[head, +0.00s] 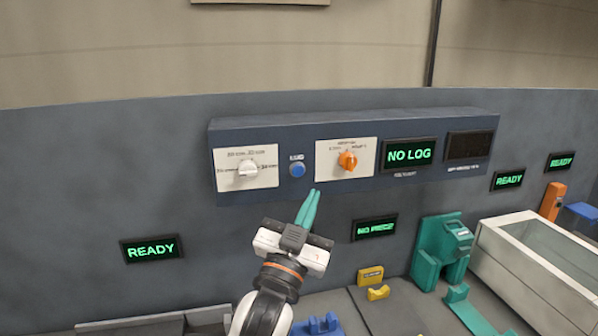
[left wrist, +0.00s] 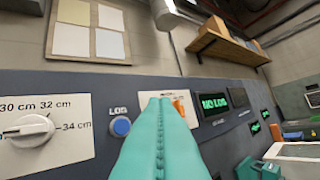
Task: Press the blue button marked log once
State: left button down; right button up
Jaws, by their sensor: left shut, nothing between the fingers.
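The blue button (head: 297,170) is round and sits on the dark blue control box, under a small white label, between a white dial and an orange knob. In the left wrist view the button (left wrist: 121,126) shows under the label LOG, just left of my fingers. My left gripper (head: 312,192) is shut and empty, its teal fingertips pointing up, below and slightly right of the button in the head view. In the left wrist view its fingers (left wrist: 160,103) are together and appear apart from the button. My right gripper is not in view.
The white dial (head: 249,170) is left of the button and the orange knob (head: 348,160) right of it. A display (head: 409,155) reads NO LOG. A teal fixture (head: 440,250) and a white open-topped bin (head: 535,250) stand at right.

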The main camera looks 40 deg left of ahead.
aim_at(302, 167)
pick_arm(q)
jog(key=shift+w+a, duration=1.4)
jog(key=shift+a, duration=0.3)
jog(key=shift+w+a, duration=1.4)
jog(key=shift+a, duration=0.25)
jog(key=shift+w, duration=0.1)
jog(key=shift+w+a, duration=0.2)
jog(key=shift+a, duration=0.1)
jog(key=shift+w+a, duration=0.2)
jog(key=shift+a, duration=0.1)
jog(key=shift+d, duration=0.1)
dwell(0.4)
jog(key=shift+s+d+p, duration=0.3)
jog(key=shift+s+d, duration=0.2)
jog(key=shift+d, duration=0.05)
jog(key=s+d, duration=0.3)
jog(key=shift+s+d, duration=0.1)
jog(key=shift+d, duration=0.25)
